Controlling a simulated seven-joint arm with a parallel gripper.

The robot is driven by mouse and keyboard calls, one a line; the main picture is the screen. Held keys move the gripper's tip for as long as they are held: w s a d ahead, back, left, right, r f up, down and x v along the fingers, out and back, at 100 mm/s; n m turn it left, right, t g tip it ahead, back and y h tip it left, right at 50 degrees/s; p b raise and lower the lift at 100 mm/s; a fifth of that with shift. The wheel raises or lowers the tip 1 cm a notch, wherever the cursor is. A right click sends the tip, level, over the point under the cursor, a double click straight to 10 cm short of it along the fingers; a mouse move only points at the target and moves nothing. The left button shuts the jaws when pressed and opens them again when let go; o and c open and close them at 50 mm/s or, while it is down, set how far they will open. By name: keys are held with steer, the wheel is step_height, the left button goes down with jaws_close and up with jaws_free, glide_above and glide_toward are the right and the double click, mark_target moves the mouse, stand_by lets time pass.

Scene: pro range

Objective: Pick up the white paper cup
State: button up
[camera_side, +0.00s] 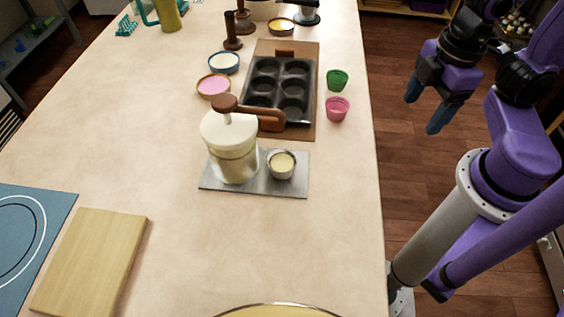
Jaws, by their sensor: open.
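I cannot make out a plainly white paper cup in the side view. Two small ribbed cups stand on the table right of the muffin tin: a green one (337,80) and a pink one (337,108). A small metallic cup (282,165) with pale yellow content stands on a metal plate, beside a cream-coloured pot with a brown pump handle (232,150). My gripper (425,108) is open and empty, with its blue fingers apart. It hangs beyond the table's right edge, to the right of the pink cup, touching nothing.
The dark muffin tin (262,111) lies on a brown board. Bowls of pink (213,86) and white (223,62) content stand left of it. A wooden board (92,262) lies front left. Table space between this board and the metal plate (255,188) is clear.

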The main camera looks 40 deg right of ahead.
steer(key=w+a+r+n+t+y, duration=0.3)
steer(key=w+a+r+n, duration=0.15)
steer(key=w+n, duration=0.45)
steer(key=w+a+r+n+t+y, duration=0.35)
steer(key=w+a+n, duration=0.25)
steer(key=w+n, duration=0.35)
steer(key=n+g, duration=0.7)
steer(key=n, duration=1.5)
glide_above(283, 159)
steer(key=d, duration=0.5)
step_height(283, 159, down, 14)
steer(key=shift+x, duration=3.7)
steer(key=shift+s+a+r, duration=0.1)
steer(key=shift+s, duration=0.05)
steer(key=c, duration=0.7)
